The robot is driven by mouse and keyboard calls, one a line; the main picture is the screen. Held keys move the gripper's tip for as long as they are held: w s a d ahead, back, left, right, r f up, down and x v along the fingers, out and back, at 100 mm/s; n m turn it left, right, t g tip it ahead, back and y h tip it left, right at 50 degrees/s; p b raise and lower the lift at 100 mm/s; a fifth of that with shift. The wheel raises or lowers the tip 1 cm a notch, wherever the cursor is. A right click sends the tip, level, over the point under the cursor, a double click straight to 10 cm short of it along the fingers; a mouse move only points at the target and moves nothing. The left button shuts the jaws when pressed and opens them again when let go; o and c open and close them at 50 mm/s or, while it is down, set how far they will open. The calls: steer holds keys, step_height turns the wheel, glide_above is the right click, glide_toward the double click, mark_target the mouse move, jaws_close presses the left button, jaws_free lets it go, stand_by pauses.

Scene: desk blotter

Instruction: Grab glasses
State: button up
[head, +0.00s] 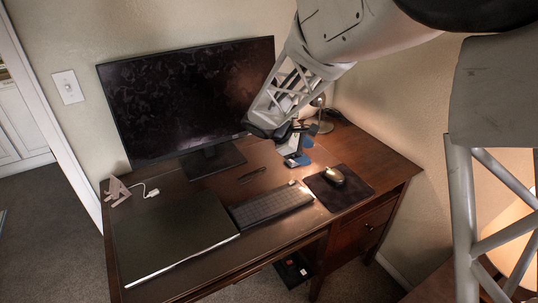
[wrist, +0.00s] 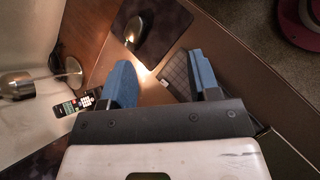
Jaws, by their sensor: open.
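A small, thin dark object (head: 252,175) lies on the desk between the monitor stand and the keyboard in the head view. It may be the glasses, but it is too small to be sure. My gripper (head: 297,160) is above the desk, to the right of that object and behind the keyboard. In the wrist view, my gripper (wrist: 163,78) has its two blue fingers wide apart with nothing between them. No glasses can be made out in the wrist view.
The monitor (head: 185,95) stands close to the left of my arm. A keyboard (head: 270,205), a mouse (head: 334,175) on a dark pad (head: 345,197), and a closed laptop (head: 170,240) cover the front. A lamp (wrist: 68,70) and remote (wrist: 75,105) are near my gripper.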

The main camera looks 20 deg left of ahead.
steer(key=w+a+f+n+t+h, duration=0.1)
steer(key=w+a+f+n+t, duration=0.15)
steer(key=a+f, duration=0.4)
steer(key=w+a+f+n+t, duration=0.1)
steer(key=w+a+f+n, duration=0.2)
steer(key=a, duration=0.6)
steer(key=n+t, duration=0.3)
steer(key=n, duration=0.2)
glide_toward(244, 175)
steer(key=shift+x, duration=0.8)
steer(key=shift+d+r, duration=0.1)
steer(key=shift+d, duration=0.05)
steer(key=shift+x, duration=1.3)
steer(key=shift+x, duration=2.55)
steer(key=c, duration=1)
